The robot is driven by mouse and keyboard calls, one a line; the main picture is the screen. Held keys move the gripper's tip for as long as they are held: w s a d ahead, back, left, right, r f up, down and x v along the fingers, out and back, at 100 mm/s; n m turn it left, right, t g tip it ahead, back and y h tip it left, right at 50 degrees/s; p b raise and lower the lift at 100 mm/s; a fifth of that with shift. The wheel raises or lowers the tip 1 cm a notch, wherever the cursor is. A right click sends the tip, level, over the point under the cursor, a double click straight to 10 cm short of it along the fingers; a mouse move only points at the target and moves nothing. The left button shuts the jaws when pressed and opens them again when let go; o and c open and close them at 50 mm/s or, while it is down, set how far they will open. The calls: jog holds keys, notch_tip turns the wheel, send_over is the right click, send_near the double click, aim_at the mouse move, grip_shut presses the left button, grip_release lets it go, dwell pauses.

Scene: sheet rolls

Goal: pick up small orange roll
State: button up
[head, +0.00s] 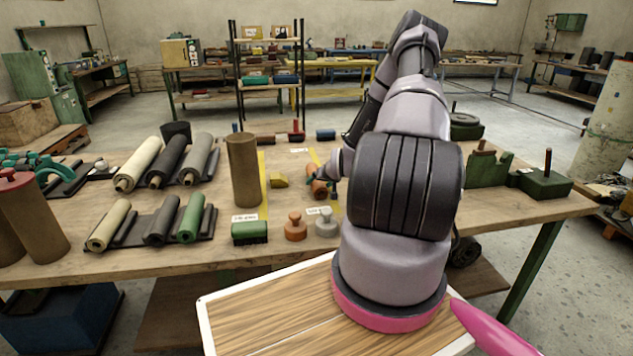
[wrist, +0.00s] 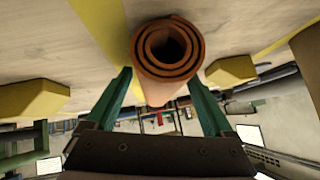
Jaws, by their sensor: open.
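The small orange roll shows end-on in the wrist view (wrist: 165,72), its rolled layers and dark hollow core facing the camera. The green fingers of my gripper (wrist: 160,78) stand apart, one on each side of the roll, with a narrow gap visible on the right. I cannot tell whether the left finger touches it. In the head view the orange roll (head: 319,188) is on the workbench, partly hidden by my gripper (head: 322,184), which reaches in from the right.
A brown upright tube (head: 243,170) stands left of the roll, with a yellow block (head: 278,181) between. An orange knobbed weight (head: 296,228) and a grey one (head: 326,224) stand in front. Racks of larger rolls (head: 167,163) fill the bench's left. My arm hides part of the bench.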

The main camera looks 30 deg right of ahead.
jog(key=shift+w+f, duration=0.1)
grip_shut()
dwell(0.3)
